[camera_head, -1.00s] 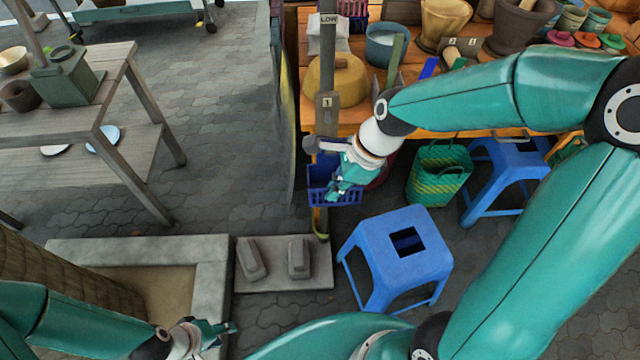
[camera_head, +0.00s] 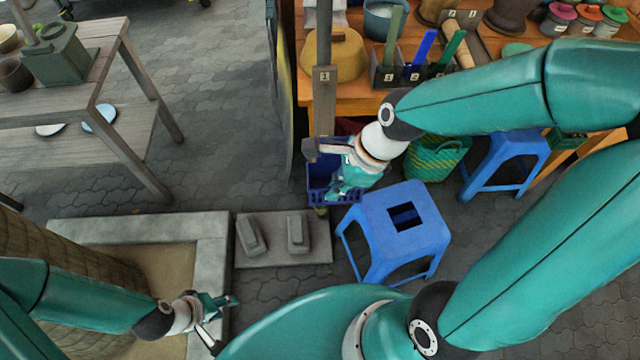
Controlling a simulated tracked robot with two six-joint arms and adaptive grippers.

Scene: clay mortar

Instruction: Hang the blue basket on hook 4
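The blue basket (camera_head: 318,178) is at the post beside the orange table's left end, below a tag marked 1. My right gripper (camera_head: 345,192) is at the basket's right side and overlaps it. Its fingers are partly hidden against the basket, so I cannot tell whether they are closed on it. The post (camera_head: 324,105) rises behind the basket; a hook labelled 4 cannot be made out. My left gripper (camera_head: 228,300) is low at the left, over the stone basin's edge, away from the basket; its fingers look parted and empty.
A blue stool (camera_head: 400,220) stands right of the basket, with a green woven bag (camera_head: 437,158) and another blue stool (camera_head: 505,160) behind. The orange table (camera_head: 480,75) holds pots and tools. A stone basin (camera_head: 210,240) and a wooden table (camera_head: 90,110) are at left.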

